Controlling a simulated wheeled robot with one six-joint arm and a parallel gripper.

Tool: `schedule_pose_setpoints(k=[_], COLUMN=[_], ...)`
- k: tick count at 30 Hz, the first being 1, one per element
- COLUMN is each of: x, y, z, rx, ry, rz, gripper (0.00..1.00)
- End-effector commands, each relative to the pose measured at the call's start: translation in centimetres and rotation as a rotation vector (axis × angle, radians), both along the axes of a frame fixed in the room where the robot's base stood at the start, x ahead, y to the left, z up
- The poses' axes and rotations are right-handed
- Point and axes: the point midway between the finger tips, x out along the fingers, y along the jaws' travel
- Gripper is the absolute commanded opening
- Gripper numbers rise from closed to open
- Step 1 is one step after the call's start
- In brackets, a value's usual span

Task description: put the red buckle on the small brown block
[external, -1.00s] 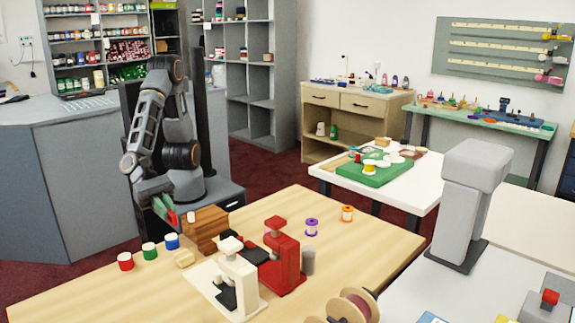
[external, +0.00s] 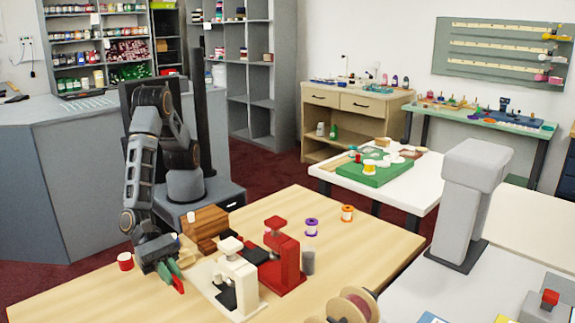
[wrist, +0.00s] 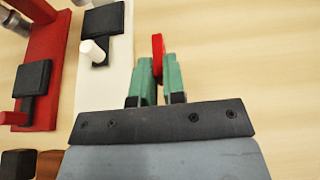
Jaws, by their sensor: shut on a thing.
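My gripper (external: 174,275) is shut on the red buckle (external: 179,286), low over the front left of the wooden table. In the wrist view, the green fingers of my gripper (wrist: 154,75) hold the buckle (wrist: 158,45) upright between their tips. A brown wooden block (external: 205,222) stands behind and to the right of my gripper, apart from the buckle. A small pale tan block (external: 187,257) lies closer, just right of the gripper. I cannot tell for sure which is the small brown block. The gripper partly hides the things around it.
A cream press (external: 238,275) and a red press (external: 285,255) stand right of my gripper. A red-sided spool (external: 125,261) stands to its left. Purple (external: 311,227) and orange (external: 347,213) spools stand at the back right. The table's front left is clear.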

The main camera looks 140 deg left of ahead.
Motion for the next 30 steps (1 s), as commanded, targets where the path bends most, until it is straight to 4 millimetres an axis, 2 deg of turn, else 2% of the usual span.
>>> schedule_pose_setpoints(k=[1, 6, 21, 22, 29, 30], x=[-0.1, -0.1, -0.1, -0.1, -0.1, -0.1], y=[0.1, 0.0, 0.1, 0.1, 0.1, 0.1], z=[-0.9, -2.4, -3.1, -2.9, -2.9, -2.9], rx=[0.006, 0.003, 0.002, 0.002, 0.002, 0.002], ry=[0.005, 0.002, 0.001, 0.001, 0.001, 0.001], rz=[-0.001, -0.001, -0.001, -0.001, -0.001, -0.001], gripper=[0.00, 0.00, 0.00, 0.14, 0.36, 0.36])
